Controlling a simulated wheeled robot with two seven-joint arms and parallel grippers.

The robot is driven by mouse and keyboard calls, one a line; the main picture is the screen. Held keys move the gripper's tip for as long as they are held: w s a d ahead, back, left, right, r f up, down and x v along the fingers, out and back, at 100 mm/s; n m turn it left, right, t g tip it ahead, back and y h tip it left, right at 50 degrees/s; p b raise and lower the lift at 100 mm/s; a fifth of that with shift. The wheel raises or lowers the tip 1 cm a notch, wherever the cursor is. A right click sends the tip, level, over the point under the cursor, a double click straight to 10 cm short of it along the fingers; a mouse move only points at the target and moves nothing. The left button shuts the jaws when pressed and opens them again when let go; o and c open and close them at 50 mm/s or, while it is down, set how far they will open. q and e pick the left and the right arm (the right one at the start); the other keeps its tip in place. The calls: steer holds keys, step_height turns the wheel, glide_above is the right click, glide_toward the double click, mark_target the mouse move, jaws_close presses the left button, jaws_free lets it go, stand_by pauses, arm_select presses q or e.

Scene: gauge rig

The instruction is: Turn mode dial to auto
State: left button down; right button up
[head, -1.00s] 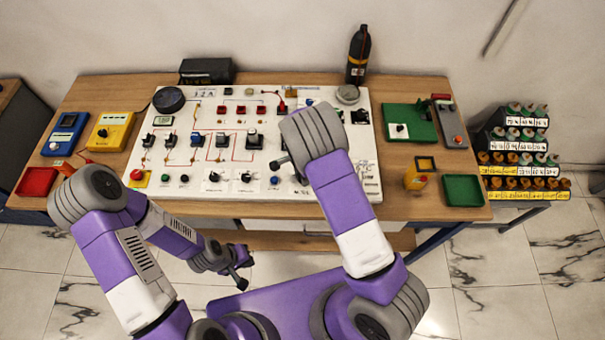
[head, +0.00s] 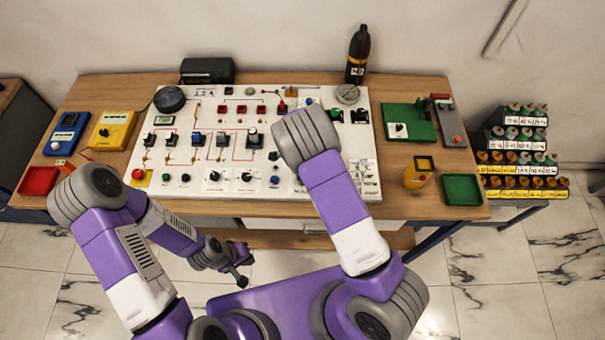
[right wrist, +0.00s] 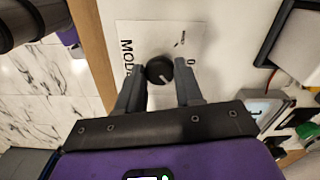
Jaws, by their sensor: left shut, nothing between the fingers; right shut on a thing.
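The mode dial (right wrist: 159,69) is a round black knob with a white pointer line, on a white plate in the right wrist view. The word MODE is printed to its left; smaller marks to its right are hard to read. My right gripper (right wrist: 160,82) is shut on the dial, with a finger on each side. The pointer slants down and slightly right in that view. In the head view my right arm hides the dial and gripper. My left gripper (head: 241,272) is shut and empty, in front of the table.
The white panel (head: 205,100) carries several switches, knobs and a red button (head: 138,174). A green board (head: 405,118), yellow device (head: 419,172) and green tray (head: 462,190) lie to its right. A black bottle (head: 357,55) stands behind it. Blue and yellow meters (head: 110,131) lie left.

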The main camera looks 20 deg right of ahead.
steer(key=shift+w, duration=0.1)
steer(key=o, duration=1)
steer(key=shift+o, duration=0.2)
step_height(320, 180, up, 8)
steer(key=shift+f, duration=0.15)
